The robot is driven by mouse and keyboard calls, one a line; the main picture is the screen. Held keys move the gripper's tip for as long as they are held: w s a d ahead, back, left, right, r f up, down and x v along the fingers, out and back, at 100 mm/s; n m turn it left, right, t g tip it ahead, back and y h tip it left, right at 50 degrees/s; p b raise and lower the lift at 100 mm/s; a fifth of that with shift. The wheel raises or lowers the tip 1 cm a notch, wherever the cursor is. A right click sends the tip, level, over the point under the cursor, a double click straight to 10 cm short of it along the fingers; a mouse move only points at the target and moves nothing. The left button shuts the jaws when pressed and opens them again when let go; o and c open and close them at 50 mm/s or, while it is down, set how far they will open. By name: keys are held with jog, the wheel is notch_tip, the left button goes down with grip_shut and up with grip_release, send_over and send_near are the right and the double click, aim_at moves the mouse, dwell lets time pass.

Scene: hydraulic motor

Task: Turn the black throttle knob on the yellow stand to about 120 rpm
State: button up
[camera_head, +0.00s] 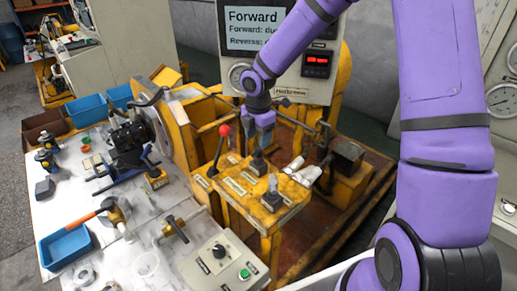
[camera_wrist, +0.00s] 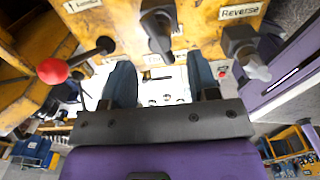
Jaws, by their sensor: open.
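The yellow stand (camera_head: 235,190) carries a lever with a red ball (camera_head: 224,131) and two dark knobs. The middle knob (camera_head: 258,166), black in the wrist view (camera_wrist: 158,32), is close below my gripper (camera_head: 264,142). The other knob (camera_head: 272,198) has a grey handle and shows beside the "Reverse" label in the wrist view (camera_wrist: 246,50). I cannot read which one is the throttle.
A panel behind shows "Forward" on its screen (camera_head: 255,30), a dial (camera_head: 238,76) and unreadable red digits (camera_head: 317,60). A control box (camera_head: 218,258) with another black knob and a green button stands in front. The workbench (camera_head: 120,250) at left holds tools and a blue tray (camera_head: 66,247).

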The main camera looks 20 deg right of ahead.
aim_at(258, 148)
jog(key=shift+f, duration=2.5)
